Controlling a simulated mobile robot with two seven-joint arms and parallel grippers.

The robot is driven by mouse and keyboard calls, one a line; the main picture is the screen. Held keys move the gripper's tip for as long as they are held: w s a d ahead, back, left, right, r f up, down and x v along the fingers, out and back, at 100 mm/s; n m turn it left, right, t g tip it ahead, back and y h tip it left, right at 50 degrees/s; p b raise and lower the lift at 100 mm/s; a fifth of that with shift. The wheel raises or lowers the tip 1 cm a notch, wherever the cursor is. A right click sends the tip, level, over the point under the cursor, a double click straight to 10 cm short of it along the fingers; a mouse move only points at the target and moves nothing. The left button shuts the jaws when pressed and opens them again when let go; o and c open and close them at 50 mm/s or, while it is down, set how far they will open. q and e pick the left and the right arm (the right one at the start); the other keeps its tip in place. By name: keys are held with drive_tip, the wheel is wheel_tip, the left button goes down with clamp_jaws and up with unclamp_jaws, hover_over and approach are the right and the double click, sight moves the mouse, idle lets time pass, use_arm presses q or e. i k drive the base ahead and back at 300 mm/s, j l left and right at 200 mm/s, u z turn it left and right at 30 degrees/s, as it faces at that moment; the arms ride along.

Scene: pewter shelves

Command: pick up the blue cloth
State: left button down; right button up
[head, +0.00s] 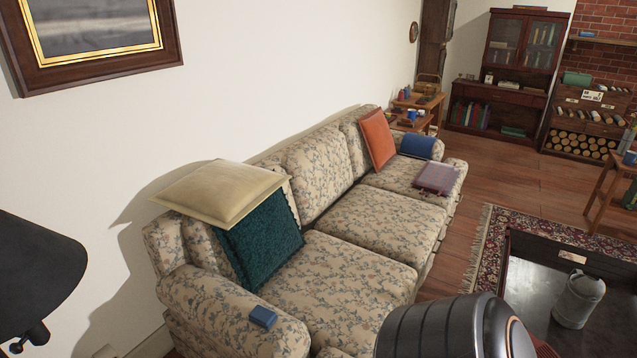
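A small folded blue item (263,316), which looks like the blue cloth, lies on the near armrest of the floral sofa (345,262). A larger rolled or rounded blue item (417,146) lies at the sofa's far end; I cannot tell whether it is cloth or a cushion. Neither of my grippers shows in the head view.
An orange cushion (377,138) and a plaid item (436,178) are farther along. A dark table (535,300) with a grey jug (578,300) stands right.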

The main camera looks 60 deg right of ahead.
sight(260, 316)
drive_tip(key=z, duration=1.55)
drive_tip(key=u, duration=1.95)
drive_tip(key=z, duration=2)
drive_tip(key=i+j+z, duration=0.1)
drive_tip(key=i+z, duration=0.25)
drive_tip(key=i+j+z, duration=0.2)
drive_tip(key=z, duration=0.2)
drive_tip(key=i, duration=0.1)
